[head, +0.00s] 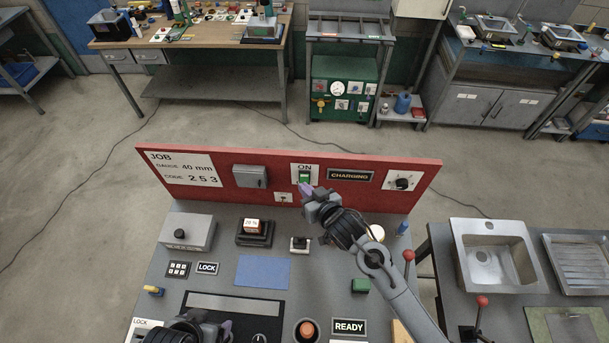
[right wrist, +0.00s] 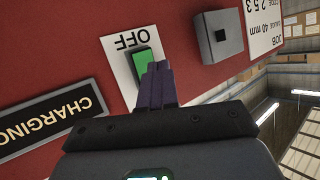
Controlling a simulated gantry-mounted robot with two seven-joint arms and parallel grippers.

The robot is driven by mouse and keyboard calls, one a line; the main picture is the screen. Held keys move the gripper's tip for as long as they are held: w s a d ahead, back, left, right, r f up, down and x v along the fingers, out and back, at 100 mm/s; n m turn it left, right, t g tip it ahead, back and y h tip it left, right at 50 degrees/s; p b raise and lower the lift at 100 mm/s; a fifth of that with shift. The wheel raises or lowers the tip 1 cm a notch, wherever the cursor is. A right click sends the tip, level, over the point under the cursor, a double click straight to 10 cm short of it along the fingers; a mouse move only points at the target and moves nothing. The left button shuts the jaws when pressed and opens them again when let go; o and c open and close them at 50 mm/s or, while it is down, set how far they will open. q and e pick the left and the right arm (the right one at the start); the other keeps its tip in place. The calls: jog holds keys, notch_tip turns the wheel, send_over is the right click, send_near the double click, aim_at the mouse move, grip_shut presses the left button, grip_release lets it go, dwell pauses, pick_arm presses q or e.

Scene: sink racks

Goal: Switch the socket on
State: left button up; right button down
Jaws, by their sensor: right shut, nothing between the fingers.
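The green rocker switch (head: 304,176) sits on a white plate on the red upright panel, under the word ON. It also shows in the right wrist view (right wrist: 143,58), where an upside-down OFF is printed beside it. My right gripper (head: 306,189) is at the lower part of the switch in the head view. Its purple fingertips (right wrist: 158,74) are together and empty, overlapping the switch's edge; I cannot tell whether they touch it. My left gripper (head: 222,329) is low at the bottom edge, partly cut off, its opening unclear.
A grey box (head: 250,177) is left of the switch, a small white plate (head: 284,197) lies below left, and a CHARGING sign (head: 350,176) is to the right. The grey console in front carries several controls, including a red-knobbed lever (head: 408,256). A sink (head: 490,254) stands right.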

jog(key=shift+s, duration=0.1)
jog(key=s, duration=0.1)
jog(key=s+p, duration=0.1)
jog(key=s, duration=0.1)
jog(key=s+p, duration=0.1)
jog(key=shift+s+a+f, duration=0.2)
jog(key=shift+s+f, duration=0.15)
jog(key=shift+s, duration=0.05)
dwell(0.3)
